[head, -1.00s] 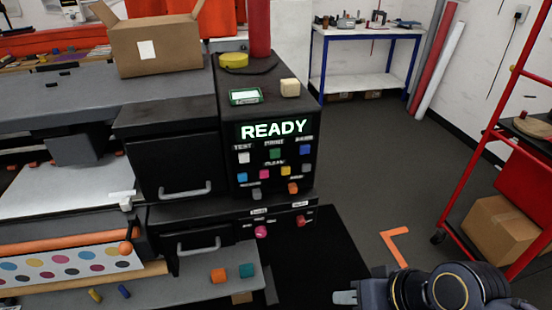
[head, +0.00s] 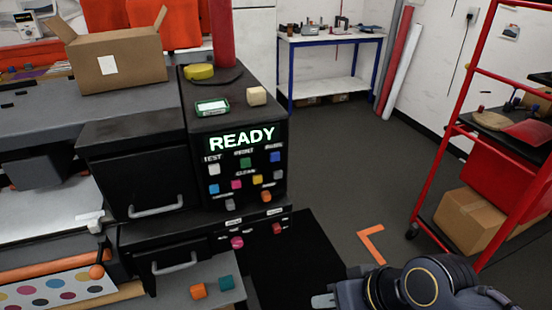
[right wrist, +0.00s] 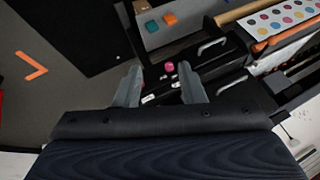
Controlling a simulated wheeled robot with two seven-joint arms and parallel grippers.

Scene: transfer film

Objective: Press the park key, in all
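The black printer's control panel (head: 243,172) is in the head view, with a lit READY display (head: 241,139). It carries several coloured keys, among them white (head: 214,169), green (head: 246,163), blue (head: 275,157) and orange (head: 266,196). Most labels are blurred; I cannot tell which key is park. Below the panel are a pink knob (head: 237,243) and a red knob (head: 277,229). My right gripper (head: 322,300) is low in front, right of the printer and apart from it. In the right wrist view its fingers (right wrist: 160,88) are spread and empty, the pink knob (right wrist: 169,67) showing beyond. My left gripper is out of view.
An orange block (head: 198,291) and a teal block (head: 226,283) lie on the low grey shelf. A red rack (head: 452,130) with a cardboard box (head: 468,217) stands at right. The floor between printer and rack is open, with an orange corner mark (head: 370,243).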

